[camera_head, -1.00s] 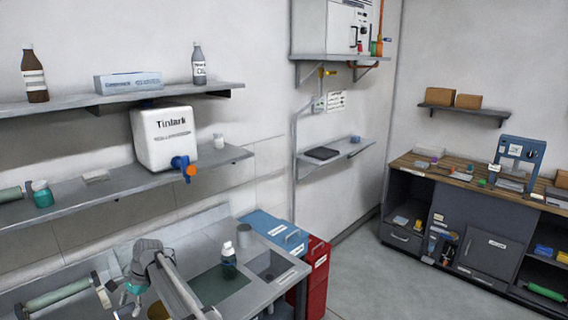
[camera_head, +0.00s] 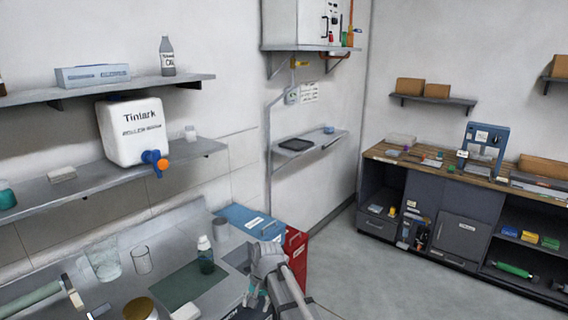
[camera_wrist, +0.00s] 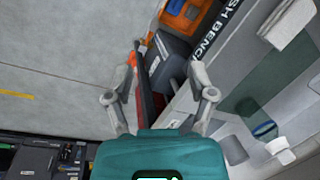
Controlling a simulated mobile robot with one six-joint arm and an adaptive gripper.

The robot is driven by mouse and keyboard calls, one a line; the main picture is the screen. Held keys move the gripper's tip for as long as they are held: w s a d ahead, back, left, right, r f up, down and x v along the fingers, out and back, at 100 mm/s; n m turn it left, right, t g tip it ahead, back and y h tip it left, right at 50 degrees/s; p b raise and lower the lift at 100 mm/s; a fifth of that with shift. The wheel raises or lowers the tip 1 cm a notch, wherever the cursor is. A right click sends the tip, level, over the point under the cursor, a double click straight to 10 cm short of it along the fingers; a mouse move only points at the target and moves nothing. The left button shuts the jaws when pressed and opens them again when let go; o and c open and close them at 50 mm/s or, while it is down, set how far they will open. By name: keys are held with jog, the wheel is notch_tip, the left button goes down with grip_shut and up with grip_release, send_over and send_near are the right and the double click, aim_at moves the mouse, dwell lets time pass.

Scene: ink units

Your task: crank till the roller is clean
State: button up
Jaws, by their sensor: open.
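A pale green roller (camera_head: 30,300) lies in a mount at the left end of the grey wash bench in the head view. Its end fitting (camera_head: 73,291) shows at its right end; a crank handle cannot be made out clearly. My gripper (camera_head: 256,292) is at the bench's front right, past the green mat and well right of the roller. In the wrist view my gripper (camera_wrist: 160,92) has its two fingers spread, with nothing between them. It points down past the bench's front edge. The roller does not show in the wrist view.
A capped bottle (camera_head: 205,255) stands by the green mat (camera_head: 188,285), near clear glasses (camera_head: 142,260). Blue (camera_head: 248,222) and red bins (camera_head: 294,245) stand right of the bench. A white tank (camera_head: 133,132) sits on the shelf above. The floor (camera_head: 400,285) is open at right.

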jog(key=s+d+h, duration=0.1)
jog(key=s+d, duration=0.4)
jog(key=d, duration=0.8)
jog(key=s+d+f+n+h, duration=0.1)
jog(key=s+d, duration=0.5)
jog(key=d, duration=0.6)
jog(key=shift+d+f+n+t+b, duration=0.2)
jog(key=shift+d+n+t+b, duration=0.15)
jog(key=shift+t+b, duration=0.1)
jog(key=shift+c, duration=1)
jog(key=shift+a, duration=0.1)
jog(key=shift+a, duration=0.15)
